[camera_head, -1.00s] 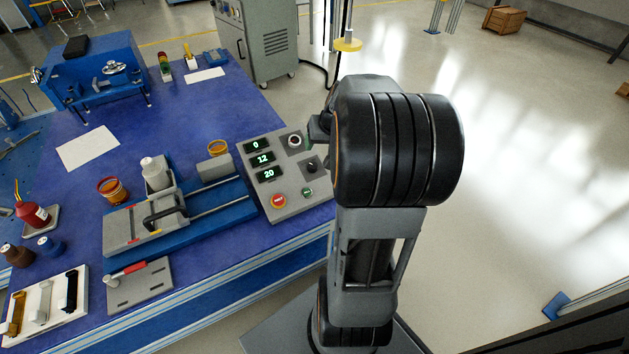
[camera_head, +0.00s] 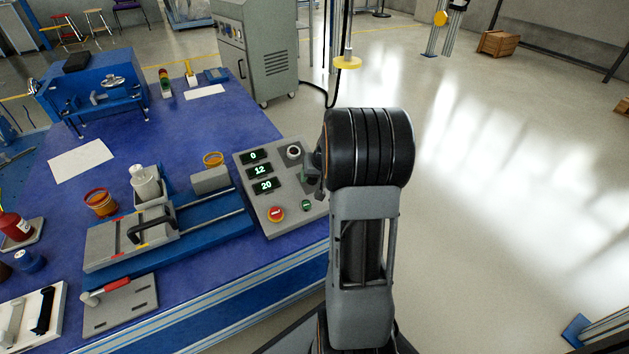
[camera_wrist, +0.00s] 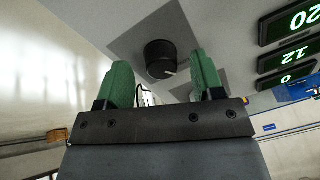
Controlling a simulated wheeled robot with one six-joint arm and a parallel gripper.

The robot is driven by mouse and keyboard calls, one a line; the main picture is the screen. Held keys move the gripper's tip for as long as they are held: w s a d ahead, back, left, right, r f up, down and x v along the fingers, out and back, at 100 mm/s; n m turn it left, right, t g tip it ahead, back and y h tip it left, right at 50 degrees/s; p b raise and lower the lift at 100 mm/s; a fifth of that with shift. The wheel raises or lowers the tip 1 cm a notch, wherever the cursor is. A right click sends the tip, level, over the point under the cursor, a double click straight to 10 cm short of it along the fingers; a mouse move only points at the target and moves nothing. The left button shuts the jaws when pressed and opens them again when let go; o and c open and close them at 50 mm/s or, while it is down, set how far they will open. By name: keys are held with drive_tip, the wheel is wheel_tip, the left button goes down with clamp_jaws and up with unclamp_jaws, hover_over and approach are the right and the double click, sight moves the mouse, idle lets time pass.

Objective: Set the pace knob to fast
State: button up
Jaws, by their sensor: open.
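The control panel (camera_head: 250,195) is a grey box on the near right part of the blue table. In the wrist view a black round knob (camera_wrist: 160,58) with a light pointer mark sits on a dark patch of the panel face. My gripper (camera_wrist: 164,82) is open, with its green fingertips to the left and right of the knob. A gap shows on each side, and I see no contact. In the head view my gripper (camera_head: 314,180) is at the panel's right side and hides most of this knob. Labels around the knob are not readable.
The panel also has a round knob (camera_head: 293,152) with a pale ring, three lit displays (camera_head: 260,170) reading 0, 12 and 20, a red button (camera_head: 276,214) and a green button (camera_head: 306,205). A blue slide fixture (camera_head: 195,235) stands left of it.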

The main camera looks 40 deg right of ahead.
drive_tip(key=shift+w+f, duration=0.25)
drive_tip(key=shift+f, duration=0.25)
drive_tip(key=c, duration=0.9)
